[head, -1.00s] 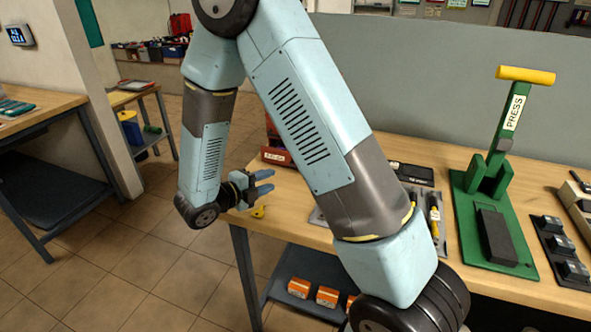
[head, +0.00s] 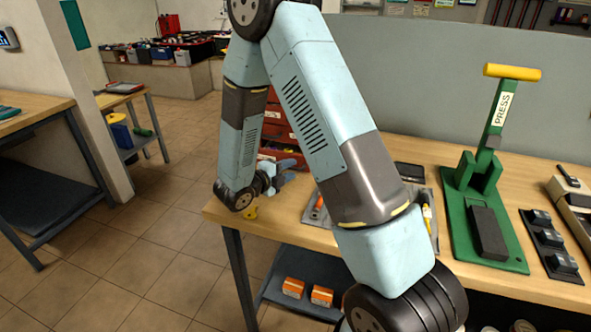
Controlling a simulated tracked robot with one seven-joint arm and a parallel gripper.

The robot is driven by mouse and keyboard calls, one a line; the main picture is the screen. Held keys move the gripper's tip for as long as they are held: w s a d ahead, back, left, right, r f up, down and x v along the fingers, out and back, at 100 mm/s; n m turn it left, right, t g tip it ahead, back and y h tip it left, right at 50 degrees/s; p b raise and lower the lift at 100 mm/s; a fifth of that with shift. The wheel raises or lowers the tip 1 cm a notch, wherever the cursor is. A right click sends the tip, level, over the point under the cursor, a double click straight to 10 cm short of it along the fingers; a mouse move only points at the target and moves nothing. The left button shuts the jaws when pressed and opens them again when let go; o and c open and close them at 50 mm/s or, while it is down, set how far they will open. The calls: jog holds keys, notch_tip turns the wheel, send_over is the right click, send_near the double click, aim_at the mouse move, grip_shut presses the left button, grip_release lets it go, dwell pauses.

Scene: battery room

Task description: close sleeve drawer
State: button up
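A red drawer cabinet (head: 277,128) stands at the back left of the workbench, partly hidden behind my arm. Its low red drawer front (head: 267,155) with a pale label shows just above my gripper. How far this drawer sticks out is hard to tell, and I cannot read its label. My gripper (head: 290,170) points right, low over the bench's left end in front of the cabinet. Its blue fingers look apart, with nothing visible between them. I cannot tell whether they touch the drawer.
The workbench (head: 230,212) holds a grey tray (head: 316,212) with tools, a green press (head: 487,200) with a yellow handle, and dark blocks (head: 550,245) at right. Orange boxes (head: 293,287) sit on the lower shelf. Floor at left is clear.

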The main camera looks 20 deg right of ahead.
jog(key=shift+w+d, duration=0.1)
grip_shut()
dwell(0.4)
jog(key=shift+d+f, duration=0.1)
jog(key=shift+f, duration=0.05)
dwell(0.9)
